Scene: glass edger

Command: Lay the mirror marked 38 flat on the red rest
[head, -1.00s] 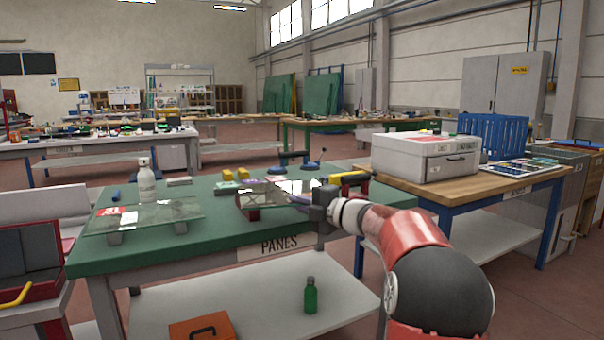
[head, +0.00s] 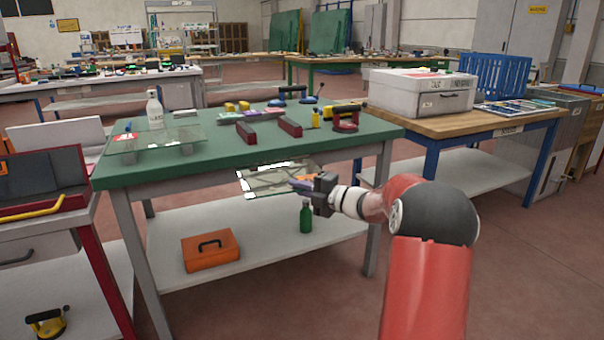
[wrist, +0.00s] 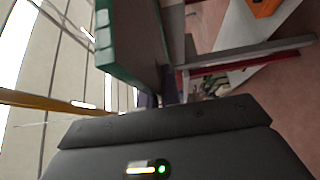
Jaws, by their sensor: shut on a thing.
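A thin reflective pane, the mirror (head: 262,181), is held in front of the green table's near edge and appears roughly level, below the height of the tabletop. My gripper (head: 304,185) is shut on its right side. No number on it can be read. The red rest, two dark red bars (head: 246,132) (head: 290,127), stands bare on the tabletop behind and above the mirror in the head view. In the wrist view the dark gripper body (wrist: 165,140) fills the bottom, and I cannot make out the mirror clearly.
The green table (head: 210,164) also bears a glass pane (head: 140,141) on grey blocks, a white bottle (head: 155,110), yellow blocks and a red-based tool (head: 345,122). Its lower shelf holds an orange box (head: 210,250) and a green bottle (head: 305,217). A wooden bench adjoins at right.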

